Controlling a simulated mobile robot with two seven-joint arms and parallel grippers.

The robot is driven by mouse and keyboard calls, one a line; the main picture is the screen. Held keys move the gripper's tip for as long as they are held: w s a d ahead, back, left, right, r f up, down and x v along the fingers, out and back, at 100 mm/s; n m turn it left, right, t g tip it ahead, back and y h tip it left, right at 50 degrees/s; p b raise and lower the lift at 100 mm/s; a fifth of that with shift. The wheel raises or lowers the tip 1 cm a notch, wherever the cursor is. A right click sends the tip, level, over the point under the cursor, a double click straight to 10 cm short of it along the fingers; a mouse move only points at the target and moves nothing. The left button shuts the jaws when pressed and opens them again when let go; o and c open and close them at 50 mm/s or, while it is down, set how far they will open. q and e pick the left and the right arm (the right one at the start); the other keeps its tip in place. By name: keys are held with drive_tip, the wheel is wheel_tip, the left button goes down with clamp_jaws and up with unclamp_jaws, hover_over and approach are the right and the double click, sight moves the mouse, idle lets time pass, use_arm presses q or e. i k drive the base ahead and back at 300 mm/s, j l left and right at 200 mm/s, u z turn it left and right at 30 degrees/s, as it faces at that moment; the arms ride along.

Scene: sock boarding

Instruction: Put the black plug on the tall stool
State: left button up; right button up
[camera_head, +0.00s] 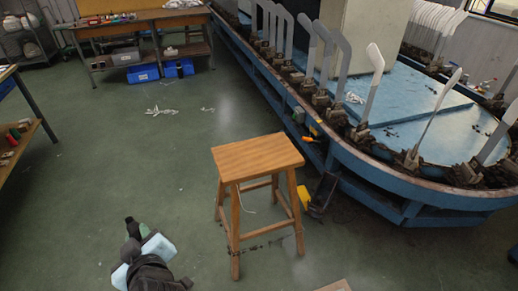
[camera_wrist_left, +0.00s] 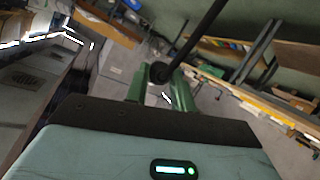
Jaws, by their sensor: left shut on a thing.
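The tall stool (camera_head: 258,157) stands upright on the green floor in the middle of the head view. Its wooden seat is bare. My left gripper (camera_head: 140,231) is at the lower left of the head view, left of the stool and apart from it. In the left wrist view, its green fingers (camera_wrist_left: 160,84) are shut on the black plug (camera_wrist_left: 160,72). A thin black length runs from the plug up to the right. My right gripper is not in view.
A blue-framed machine (camera_head: 300,95) with upright sock boards runs along the right, close behind the stool. A small yellow object (camera_head: 303,197) is by the stool's right legs. A workbench (camera_head: 140,25) stands at the back left. The floor left of the stool is mostly clear.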

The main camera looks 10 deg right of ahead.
sight(257, 154)
drive_tip(key=i+z, duration=0.4)
drive_tip(key=i+l+z, duration=0.1)
drive_tip(key=z, duration=0.35)
drive_tip(key=i+j+z, duration=0.2)
drive_tip(key=i+z, duration=0.2)
drive_tip(key=k, duration=0.05)
